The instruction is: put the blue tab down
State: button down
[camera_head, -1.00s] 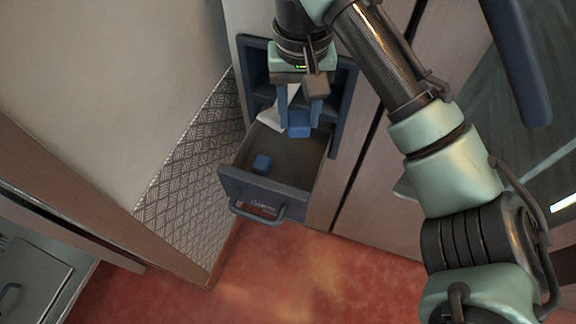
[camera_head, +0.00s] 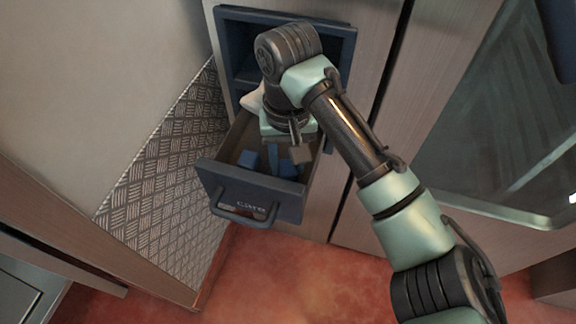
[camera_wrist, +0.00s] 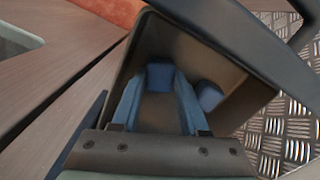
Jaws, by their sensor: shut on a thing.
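My gripper (camera_head: 284,162) points down into the open dark blue drawer (camera_head: 235,181). It is shut on a blue tab (camera_head: 288,168), which also shows between the fingertips in the wrist view (camera_wrist: 160,76). The held tab is inside the drawer walls, low over its floor; I cannot tell whether it touches the floor. A second blue piece (camera_head: 249,159) lies in the drawer, left of my gripper in the head view. In the wrist view that piece (camera_wrist: 208,96) is right of the fingers, partly hidden behind one.
The drawer handle (camera_head: 240,217) sticks out at the front. A cabinet opening (camera_head: 340,45) with a blue frame stands above the drawer. Something white (camera_head: 252,100) shows behind my wrist. A patterned metal panel (camera_head: 165,170) is to the left, and the red floor (camera_head: 300,275) below is clear.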

aim_at(288, 167)
jog(key=shift+f, duration=0.3)
jog(key=c, duration=0.7)
grip_release()
jog(key=shift+f, duration=0.1)
notch_tip(288, 167, up, 12)
jog(key=p, duration=0.7)
jog(key=shift+r, duration=0.2)
